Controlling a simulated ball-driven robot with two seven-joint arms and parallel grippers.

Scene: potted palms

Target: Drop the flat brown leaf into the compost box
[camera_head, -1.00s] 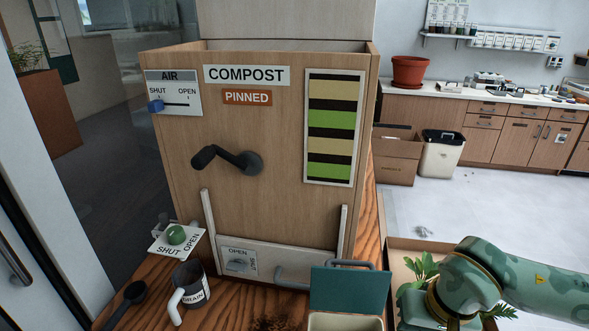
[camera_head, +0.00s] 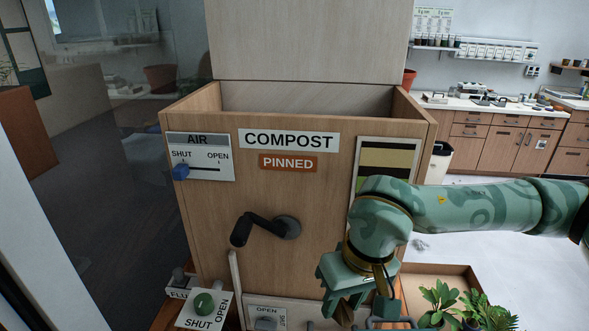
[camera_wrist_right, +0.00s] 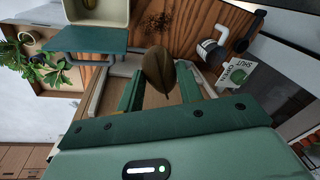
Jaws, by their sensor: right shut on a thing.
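The compost box (camera_head: 220,225) is a tall light-wood box with an open top, labelled COMPOST and PINNED. Its crank handle (camera_head: 262,229) is on the front. My right gripper (camera_head: 343,312) hangs in front of the box's lower right part, below its rim, pointing down. In the right wrist view the flat brown leaf (camera_wrist_right: 158,68) sticks out between the fingers of my right gripper (camera_wrist_right: 160,92), which is shut on it. I cannot make out the leaf in the head view. My left gripper is not in view.
A blue AIR slider (camera_head: 181,172) sits at SHUT. A green knob (camera_head: 204,303) is at the lower left. A planter tray with palms (camera_head: 440,300) stands at the right.

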